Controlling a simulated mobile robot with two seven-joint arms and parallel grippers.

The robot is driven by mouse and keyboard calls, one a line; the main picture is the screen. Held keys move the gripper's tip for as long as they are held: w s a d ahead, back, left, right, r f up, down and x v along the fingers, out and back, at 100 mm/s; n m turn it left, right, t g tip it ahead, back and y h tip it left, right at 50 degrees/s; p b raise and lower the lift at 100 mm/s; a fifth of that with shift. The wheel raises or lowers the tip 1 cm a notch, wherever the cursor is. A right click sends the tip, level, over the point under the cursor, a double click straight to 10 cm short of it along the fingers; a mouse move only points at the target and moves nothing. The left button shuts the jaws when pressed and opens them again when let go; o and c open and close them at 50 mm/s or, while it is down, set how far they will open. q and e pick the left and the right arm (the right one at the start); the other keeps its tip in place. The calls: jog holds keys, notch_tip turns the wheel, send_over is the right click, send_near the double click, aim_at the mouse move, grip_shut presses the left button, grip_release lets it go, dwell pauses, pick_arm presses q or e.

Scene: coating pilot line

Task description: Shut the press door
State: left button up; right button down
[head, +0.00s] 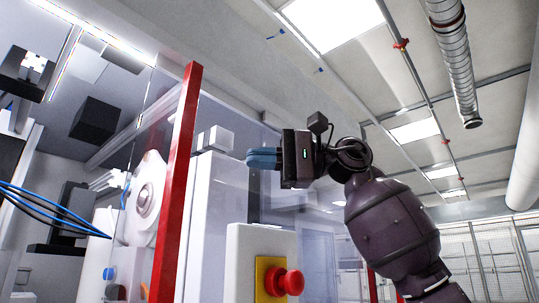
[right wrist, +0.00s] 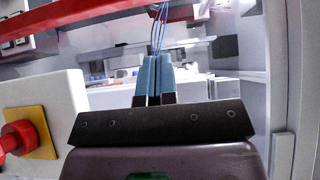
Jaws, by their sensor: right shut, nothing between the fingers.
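The press door is a clear panel with a red upright edge bar (head: 177,185), left of centre in the head view. A red bar (right wrist: 60,14) also crosses the upper left of the right wrist view. My right gripper (head: 250,157) is right of the red bar in the head view, with its blue fingers together and pointing left. They show closed and empty in the right wrist view (right wrist: 154,62). A gap shows between the fingers and the bar in the head view. I cannot tell how far the door stands open. My left gripper is not in view.
A white box with a yellow plate (head: 265,272) and a red mushroom button (head: 285,283) stands below my right gripper. They also show at the left of the right wrist view. Blue cables (head: 55,205) hang at the left. A ceiling duct (head: 455,65) runs at the upper right.

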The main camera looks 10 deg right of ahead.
aim_at(189, 151)
jog(key=s+a+p, duration=0.1)
jog(key=a, duration=0.7)
jog(key=shift+s+a+p, duration=0.15)
jog(key=shift+a+p, duration=0.15)
jog(key=shift+a, duration=0.1)
jog(key=shift+s, duration=0.15)
